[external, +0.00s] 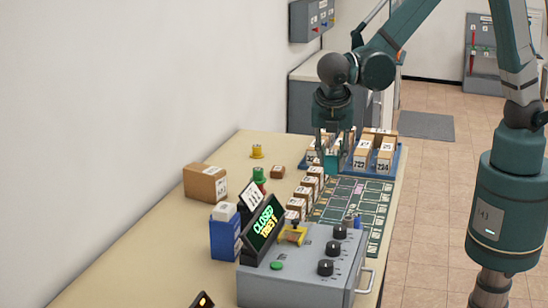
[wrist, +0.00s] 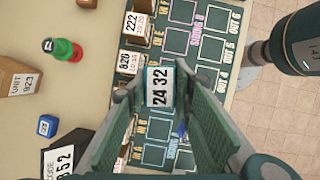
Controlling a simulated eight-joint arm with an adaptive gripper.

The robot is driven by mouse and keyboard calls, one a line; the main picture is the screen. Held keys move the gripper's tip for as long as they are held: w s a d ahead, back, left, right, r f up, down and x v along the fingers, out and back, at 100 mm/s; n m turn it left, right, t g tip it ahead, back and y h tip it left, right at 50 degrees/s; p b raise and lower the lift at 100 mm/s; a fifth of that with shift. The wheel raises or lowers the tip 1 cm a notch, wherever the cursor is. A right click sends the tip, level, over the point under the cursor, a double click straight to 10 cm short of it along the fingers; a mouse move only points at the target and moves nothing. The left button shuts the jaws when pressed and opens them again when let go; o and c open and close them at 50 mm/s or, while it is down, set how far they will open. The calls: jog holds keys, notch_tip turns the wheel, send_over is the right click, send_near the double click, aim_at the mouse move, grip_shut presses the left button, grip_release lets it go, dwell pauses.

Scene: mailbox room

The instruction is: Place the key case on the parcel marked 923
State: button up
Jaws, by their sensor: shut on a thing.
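My gripper (wrist: 158,92) is shut on a small teal piece with a white label reading "24 32", which looks like the key case (wrist: 159,72). In the external view my gripper (external: 335,158) hangs over the far part of the table, in front of the blue tray; the held piece is hard to make out there. A brown parcel (wrist: 18,70) at the wrist view's left edge bears a label that seems to read "UNIT 923". It appears to be the brown box (external: 201,184) on the table's left side, apart from my gripper.
A blue tray (external: 400,163) with numbered boxes stands at the far end. A row of small parcels (external: 303,193) borders a green slot board (external: 350,203). A grey control box (external: 310,265) with a "CLOSED" sign (external: 266,222) stands in front. Green (external: 259,175) and yellow (external: 257,151) pieces stand near the brown box.

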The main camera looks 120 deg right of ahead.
jog(key=w+d+r+m+p, duration=0.1)
jog(key=w+d+r+p, duration=0.15)
jog(key=w+d, duration=0.4)
jog(key=w+d+r+p, duration=0.1)
jog(key=w+d+r, duration=0.25)
jog(key=w, duration=0.65)
notch_tip(320, 180, up, 2)
jog(key=r+m+p, duration=0.1)
jog(key=p, duration=0.3)
send_over(209, 166)
jog(key=w+a, duration=0.1)
jog(key=shift+w+a+f+g, duration=0.15)
jog(key=shift+f+g, duration=0.1)
jog(key=shift+g, duration=0.05)
jog(key=shift+f+p, duration=0.35)
jog(key=shift+f, duration=2.8)
jog(key=shift+f, duration=1.85)
jog(key=shift+f, duration=0.25)
